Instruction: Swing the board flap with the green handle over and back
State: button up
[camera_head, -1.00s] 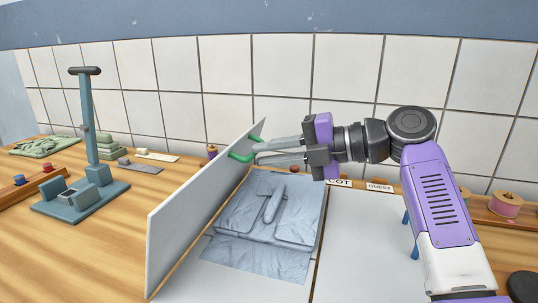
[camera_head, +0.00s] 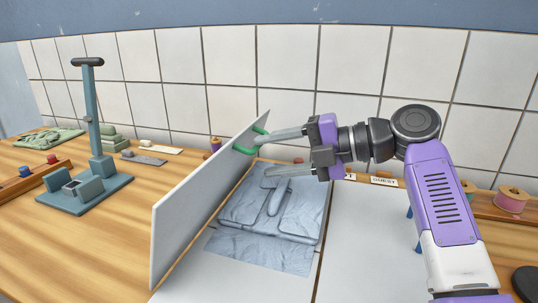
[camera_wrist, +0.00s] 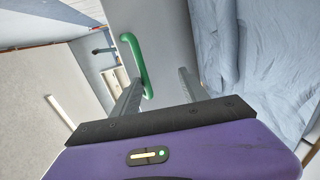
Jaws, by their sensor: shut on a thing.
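The grey board flap (camera_head: 195,215) stands steeply on edge, leaning a little to the right at its top. Its green handle (camera_head: 243,149) is near the far upper edge, and also shows in the wrist view (camera_wrist: 136,62). My gripper (camera_head: 272,153) is at the handle, with its fingers spread wide apart. One finger is beside the handle. The other is lower, over the folded cloth, with a clear gap between them. In the wrist view my gripper (camera_wrist: 158,88) also has spread fingers, with the handle near the left one. Whether that finger touches it I cannot tell.
A folded blue-grey cloth (camera_head: 300,222) lies on the board right of the flap. A teal press stand (camera_head: 95,125) is at the left. Green folded cloths (camera_head: 45,138) are behind it. Thread spools (camera_head: 510,198) stand at the right. A tiled wall closes the back.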

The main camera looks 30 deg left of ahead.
jog(key=v, duration=0.6)
jog(key=shift+w+d, duration=0.2)
jog(key=shift+d, duration=0.15)
jog(key=shift+r, duration=0.1)
